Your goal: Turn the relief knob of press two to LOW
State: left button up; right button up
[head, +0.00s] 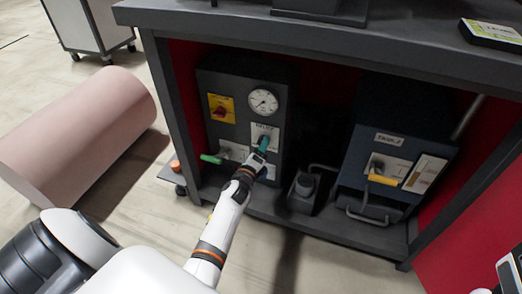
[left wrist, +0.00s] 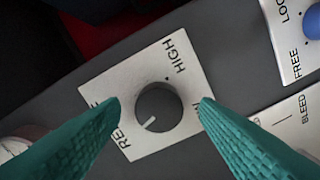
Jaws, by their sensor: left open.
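The relief knob (left wrist: 158,108) is a round dark knob on a white plate (left wrist: 190,75) marked RELIEF and HIGH. Its white pointer line points to the lower left in the left wrist view, away from HIGH. Another marking on the plate is mostly hidden by the right finger. My left gripper (left wrist: 158,104) is open, with one teal finger on each side of the knob; gaps show between the fingers and the knob. In the head view my left gripper (head: 263,144) is at the dark control panel (head: 233,135), below the round gauge (head: 263,101), and covers the knob.
A red and yellow switch (head: 221,108) and a green lever (head: 211,159) are left of my gripper. A blue knob (left wrist: 313,22) marked LOCK and FREE sits beside the relief plate. A dark unit with a yellow handle (head: 382,179) stands right. The bench top (head: 330,40) overhangs the panel.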

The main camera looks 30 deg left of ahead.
pick_arm(q)
jog(key=shift+w+a, duration=0.15)
jog(key=shift+w, duration=0.25)
jog(key=shift+c, duration=0.4)
jog(key=c, duration=0.9)
jog(key=shift+n, duration=0.3)
